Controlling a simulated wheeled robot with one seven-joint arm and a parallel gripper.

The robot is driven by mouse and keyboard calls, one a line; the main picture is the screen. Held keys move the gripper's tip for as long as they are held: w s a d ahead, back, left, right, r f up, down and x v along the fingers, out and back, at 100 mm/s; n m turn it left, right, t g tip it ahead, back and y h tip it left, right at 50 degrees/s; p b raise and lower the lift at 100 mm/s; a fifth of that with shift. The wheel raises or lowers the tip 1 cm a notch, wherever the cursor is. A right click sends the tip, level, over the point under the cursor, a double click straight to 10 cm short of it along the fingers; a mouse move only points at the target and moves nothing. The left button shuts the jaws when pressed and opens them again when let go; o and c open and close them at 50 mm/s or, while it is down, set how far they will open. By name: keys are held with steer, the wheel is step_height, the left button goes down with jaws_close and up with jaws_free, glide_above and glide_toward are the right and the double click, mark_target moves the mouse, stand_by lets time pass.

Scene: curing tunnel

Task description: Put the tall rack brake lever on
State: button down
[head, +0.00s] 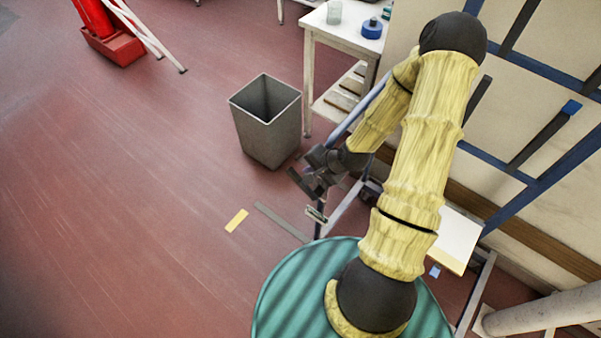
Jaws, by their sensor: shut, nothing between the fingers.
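My gripper (308,185) is dark, shut and empty, low over the red floor in the middle of the head view. A metal frame, apparently the tall rack (343,209), stands beside and behind it, largely hidden by my yellow arm. A small pale metal piece (316,214) sits at the frame's near corner, just below my gripper. It may be the brake lever, but it is too small to tell, and so is its position. I cannot tell whether my gripper touches the frame.
A grey waste bin (268,125) stands just behind my gripper. A white table (340,30) with a jar and blue roll is at the back. A yellow strip (236,221) and a grey strip (281,221) lie on the floor. The left floor is mostly clear; a panelled wall is right.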

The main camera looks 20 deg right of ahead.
mark_target(296, 175)
steer(key=p+x, duration=0.1)
steer(key=x, duration=0.5)
steer(key=shift+w+f, duration=0.15)
steer(key=shift+f, duration=0.1)
